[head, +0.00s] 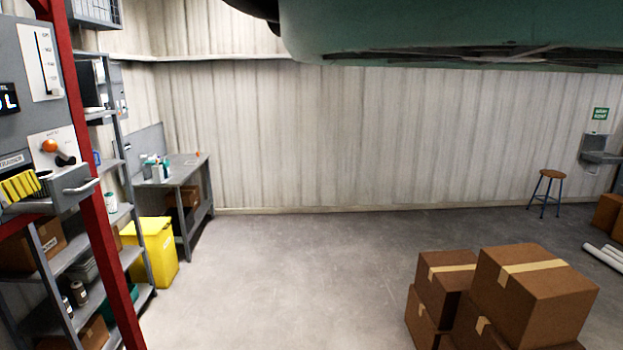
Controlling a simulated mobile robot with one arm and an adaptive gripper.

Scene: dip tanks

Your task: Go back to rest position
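My gripper does not show in the head view, and neither does my arm, so its pose and whether it is open or shut cannot be seen. At the left is a grey control panel (22,55) with a dial, a display, an orange knob and a black knob. A small grey drawer or tray (72,187) with yellow items in it juts out below the panel.
A red post (83,150) and grey shelving (128,255) stand close at left. Beyond are a yellow bin (152,250) and workbench (185,170). Stacked cardboard boxes (535,290) stand front right, a stool (547,190) farther back. A large teal body (430,30) hangs overhead. The middle floor is clear.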

